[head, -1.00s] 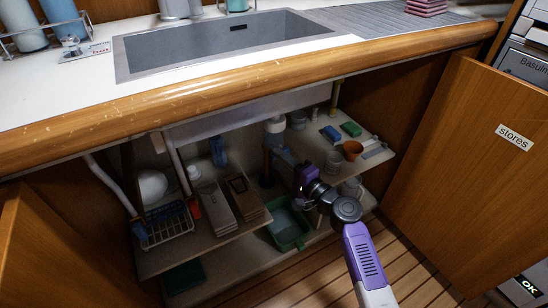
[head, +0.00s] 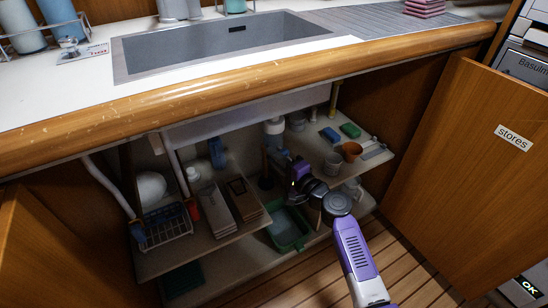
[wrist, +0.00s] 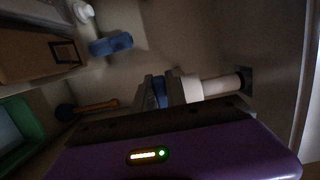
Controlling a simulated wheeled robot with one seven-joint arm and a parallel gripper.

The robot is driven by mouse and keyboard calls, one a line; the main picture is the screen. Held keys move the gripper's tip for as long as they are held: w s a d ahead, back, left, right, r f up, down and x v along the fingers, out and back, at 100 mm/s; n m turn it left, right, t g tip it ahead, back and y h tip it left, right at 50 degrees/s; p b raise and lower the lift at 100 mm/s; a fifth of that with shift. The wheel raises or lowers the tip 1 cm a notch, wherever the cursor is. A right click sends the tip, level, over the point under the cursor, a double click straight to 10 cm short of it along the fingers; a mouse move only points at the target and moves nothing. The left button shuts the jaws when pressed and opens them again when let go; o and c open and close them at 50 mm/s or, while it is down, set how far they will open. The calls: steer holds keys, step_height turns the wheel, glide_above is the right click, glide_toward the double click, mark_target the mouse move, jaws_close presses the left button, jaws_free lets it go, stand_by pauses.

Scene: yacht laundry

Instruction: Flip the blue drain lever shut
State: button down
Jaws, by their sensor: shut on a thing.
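The blue drain lever (wrist: 160,92) shows as a small blue piece between the fingers of my gripper (wrist: 161,90) in the wrist view. The fingers are shut on it, and they hide most of it. A pale pipe with a wider collar (wrist: 205,87) runs from beside the fingers to the wall on the right. In the head view my gripper (head: 283,160) reaches into the cabinet under the sink, between the two shelves. The lever cannot be made out there, so its exact angle is unclear.
A green tub (head: 290,228) stands below my gripper. The left shelf holds boxes (head: 215,208), a dish rack (head: 167,224) and a blue object (head: 217,152). The stores door (head: 480,170) is open.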

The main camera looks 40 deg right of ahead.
steer(key=shift+w+a+m+h, duration=0.1)
steer(key=shift+w+m+h, duration=0.1)
steer(key=shift+m+h, duration=0.3)
steer(key=shift+w+d+m+g+h+p, duration=0.1)
steer(key=shift+w+m+g+h+p, duration=0.2)
steer(key=shift+h, duration=0.35)
steer(key=shift+s+d+m+g+h+p, duration=0.1)
steer(key=shift+m+h, duration=0.3)
steer(key=shift+h, duration=0.25)
steer(key=c, duration=1.4)
jaws_free()
steer(key=shift+o, duration=0.2)
